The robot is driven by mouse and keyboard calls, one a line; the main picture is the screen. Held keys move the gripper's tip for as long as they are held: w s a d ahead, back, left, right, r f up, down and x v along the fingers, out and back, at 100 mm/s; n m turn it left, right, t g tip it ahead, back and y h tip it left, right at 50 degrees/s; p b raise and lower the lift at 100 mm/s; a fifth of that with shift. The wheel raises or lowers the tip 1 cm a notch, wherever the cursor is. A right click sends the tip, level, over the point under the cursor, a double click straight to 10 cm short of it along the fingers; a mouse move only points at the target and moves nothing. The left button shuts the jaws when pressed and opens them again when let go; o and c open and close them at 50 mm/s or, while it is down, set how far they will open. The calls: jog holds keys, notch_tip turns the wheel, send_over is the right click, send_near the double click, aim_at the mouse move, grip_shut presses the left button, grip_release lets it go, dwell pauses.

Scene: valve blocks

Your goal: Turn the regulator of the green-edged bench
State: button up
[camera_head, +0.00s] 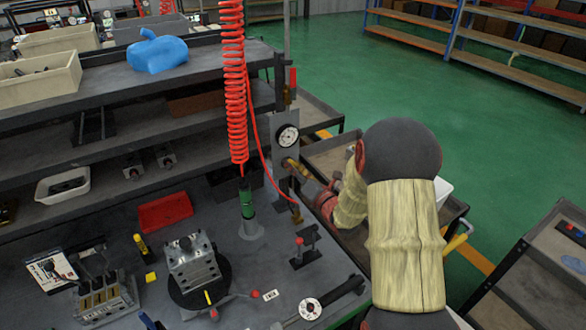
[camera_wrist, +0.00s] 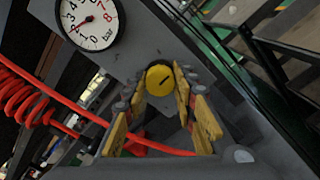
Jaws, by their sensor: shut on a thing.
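The regulator knob (camera_wrist: 159,80) is round and yellow with a short dark mark on its face. In the wrist view it sits between my gripper's (camera_wrist: 160,88) two yellow-padded fingers, which are closed on its sides. In the head view my gripper (camera_head: 297,166) reaches from the right to the grey upright panel at the bench's right end, just below the gauge (camera_head: 288,136). The knob is mostly hidden there. The round white gauge also shows in the wrist view (camera_wrist: 88,20), marked in bar.
A red coiled hose (camera_head: 233,85) hangs left of the panel, and its thin red line passes close below my gripper. A metal valve block (camera_head: 192,262), red tray (camera_head: 165,212) and small stand (camera_head: 305,245) are on the bench. Carts (camera_head: 545,265) stand at right.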

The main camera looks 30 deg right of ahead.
jog(key=c, duration=0.5)
jog(key=shift+b, duration=0.3)
jog(key=shift+a+f+m+h+b, duration=0.15)
jog(key=shift+m+b, duration=0.7)
jog(key=shift+m, duration=5.95)
jog(key=shift+f+m+h+b, duration=0.15)
jog(key=shift+m+b, duration=0.7)
jog(key=shift+m, duration=5.95)
